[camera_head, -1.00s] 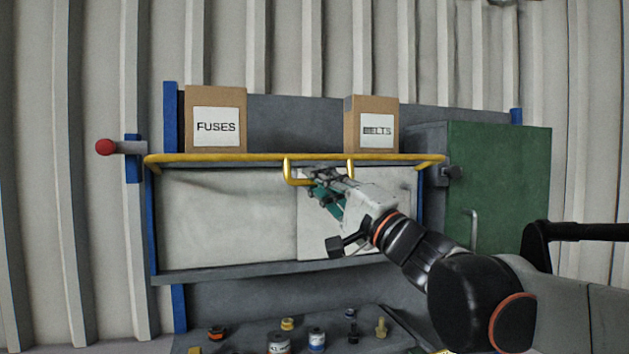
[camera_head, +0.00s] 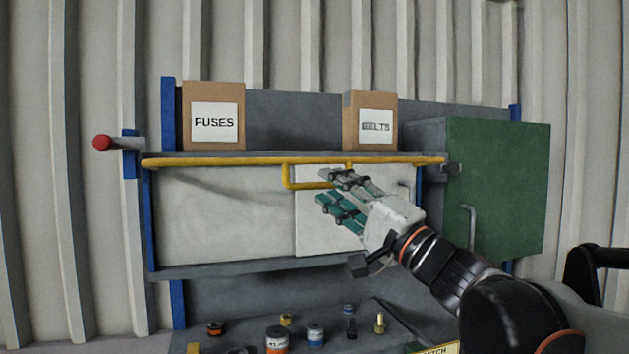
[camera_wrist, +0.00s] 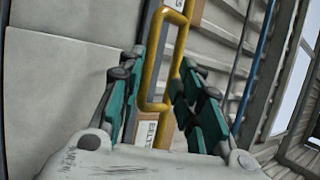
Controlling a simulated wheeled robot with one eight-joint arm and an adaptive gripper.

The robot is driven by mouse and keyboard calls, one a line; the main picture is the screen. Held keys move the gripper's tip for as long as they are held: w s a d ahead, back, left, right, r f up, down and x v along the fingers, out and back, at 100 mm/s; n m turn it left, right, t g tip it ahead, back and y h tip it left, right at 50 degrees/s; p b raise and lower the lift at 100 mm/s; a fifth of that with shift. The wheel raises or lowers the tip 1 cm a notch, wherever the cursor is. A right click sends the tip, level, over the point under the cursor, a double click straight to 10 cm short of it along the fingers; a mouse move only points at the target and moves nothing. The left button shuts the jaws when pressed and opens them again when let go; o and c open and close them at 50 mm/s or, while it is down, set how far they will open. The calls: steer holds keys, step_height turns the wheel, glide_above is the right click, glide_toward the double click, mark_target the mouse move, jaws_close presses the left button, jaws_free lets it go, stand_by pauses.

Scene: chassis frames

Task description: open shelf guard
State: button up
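The yellow shelf guard (camera_head: 220,161) is a long bar running level along the front of the upper shelf, just below the boxes. Its U-shaped handle (camera_head: 286,175) hangs down from the middle of the bar; its right side is partly hidden by my gripper. My gripper (camera_head: 323,186) is open at the right part of the handle, coming in from the lower right. In the wrist view the handle (camera_wrist: 152,75) shows between the two spread teal fingers of my gripper (camera_wrist: 161,60). I cannot tell whether either finger touches it.
A FUSES box (camera_head: 213,145) and a BELTS box (camera_head: 370,135) stand on the shelf. A green cabinet (camera_head: 495,185) is at the right. A red knob (camera_head: 102,142) sticks out at the left. Several small containers, including an orange-banded one (camera_head: 277,341), stand below.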

steer(key=v, duration=0.7)
steer(key=shift+s, duration=0.1)
